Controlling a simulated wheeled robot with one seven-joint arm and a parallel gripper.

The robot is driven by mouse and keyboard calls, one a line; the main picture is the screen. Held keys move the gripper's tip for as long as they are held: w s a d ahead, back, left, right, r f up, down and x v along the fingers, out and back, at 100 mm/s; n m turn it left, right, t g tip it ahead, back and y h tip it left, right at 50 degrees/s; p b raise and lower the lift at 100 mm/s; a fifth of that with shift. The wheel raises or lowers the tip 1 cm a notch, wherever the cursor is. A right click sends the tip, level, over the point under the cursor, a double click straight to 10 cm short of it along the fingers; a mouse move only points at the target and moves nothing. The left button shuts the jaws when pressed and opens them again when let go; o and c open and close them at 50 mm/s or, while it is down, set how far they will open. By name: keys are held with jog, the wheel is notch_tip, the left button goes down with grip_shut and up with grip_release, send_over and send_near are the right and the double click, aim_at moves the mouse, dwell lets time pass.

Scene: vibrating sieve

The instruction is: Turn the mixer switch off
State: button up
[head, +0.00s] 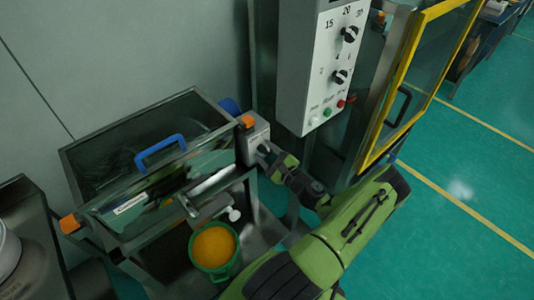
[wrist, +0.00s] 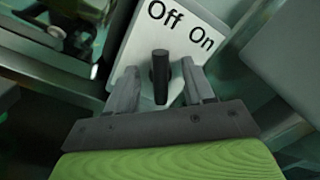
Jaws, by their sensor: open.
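The mixer switch is a black knob (wrist: 160,72) on a light plate (wrist: 137,50) marked "Off" and "On" in the wrist view. In the head view its grey box (head: 252,135) is fixed at the right end of the glass-covered machine. My gripper (wrist: 161,88) is open, with one finger on each side of the knob. Gaps show between the knob and both fingers, so it is not clamped. I cannot tell surely which label the knob points to. In the head view my gripper (head: 268,152) is at the box and hides the knob.
A glass-lidded machine (head: 118,205) with a blue handle (head: 160,148) stands left of my arm. A green bucket of orange material (head: 212,247) sits below. A white control panel (head: 318,70) with dials and a yellow-framed door (head: 408,60) are to the right.

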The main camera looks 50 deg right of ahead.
jog(key=v, duration=1.5)
jog(key=shift+s+a, duration=0.2)
jog(key=shift+s, duration=0.15)
jog(key=w+a+r+n+g+y, duration=0.4)
jog(key=w+a+n+g+y, duration=0.15)
jog(key=a+n, duration=0.35)
jog(key=w+a+r+n+g+y, duration=0.55)
jog(key=a+n+g, duration=0.2)
jog(key=n, duration=0.25)
jog(key=s+a+r+n+h, duration=0.3)
jog(key=s+a+r+n, duration=0.1)
jog(key=a+r+n, duration=0.2)
jog(key=s+a+r+n+h, duration=0.4)
jog(key=a+r+n, duration=0.1)
jog(key=a+r, duration=0.3)
jog(key=shift+s+a+r+n+t, duration=0.35)
jog(key=shift+a+r+n+t, duration=0.05)
jog(key=shift+r, duration=0.45)
